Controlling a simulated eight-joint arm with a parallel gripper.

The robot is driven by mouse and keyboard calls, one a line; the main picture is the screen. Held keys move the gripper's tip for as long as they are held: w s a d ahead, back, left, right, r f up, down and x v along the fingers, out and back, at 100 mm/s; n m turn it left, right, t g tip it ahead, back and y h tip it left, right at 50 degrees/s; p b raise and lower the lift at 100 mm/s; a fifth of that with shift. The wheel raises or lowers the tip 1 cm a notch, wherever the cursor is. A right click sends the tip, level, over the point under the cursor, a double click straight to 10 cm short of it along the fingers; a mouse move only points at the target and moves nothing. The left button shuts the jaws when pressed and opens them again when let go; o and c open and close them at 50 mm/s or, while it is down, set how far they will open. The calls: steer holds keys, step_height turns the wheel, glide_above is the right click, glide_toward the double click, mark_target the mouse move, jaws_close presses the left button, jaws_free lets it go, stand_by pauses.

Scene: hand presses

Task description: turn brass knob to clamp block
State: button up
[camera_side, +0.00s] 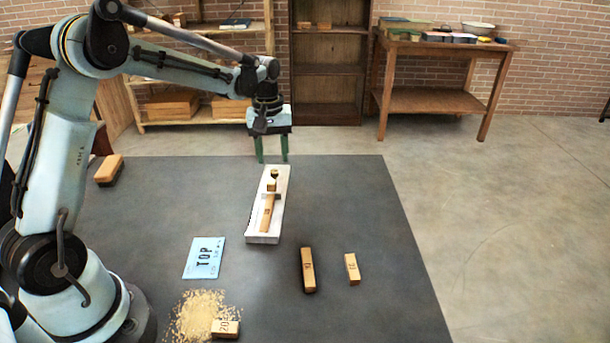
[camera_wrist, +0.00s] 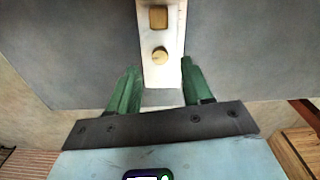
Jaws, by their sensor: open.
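A long white press frame (camera_side: 265,236) lies on the dark mat, with a wooden block (camera_side: 267,212) lying lengthwise in it. The brass knob (camera_side: 274,173) is at the frame's far end; in the wrist view it is a round brass top (camera_wrist: 160,56). A square tan piece (camera_wrist: 158,17) shows beyond it there; I cannot tell whether it is the block. My gripper (camera_side: 271,158) points down near the frame's far end, its green fingers apart. In the wrist view the fingertips (camera_wrist: 160,68) are on either side of the white frame, with the knob between them in the picture, apparently untouched.
Loose blocks lie at right (camera_side: 308,270) (camera_side: 352,268) and front (camera_side: 225,329), the last by scattered tan crumbs (camera_side: 190,316). A brush-like block (camera_side: 109,170) lies at far left.

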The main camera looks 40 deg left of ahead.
mark_target(274, 171)
steer(key=shift+f, duration=2)
steer(key=shift+c, duration=0.2)
jaws_close()
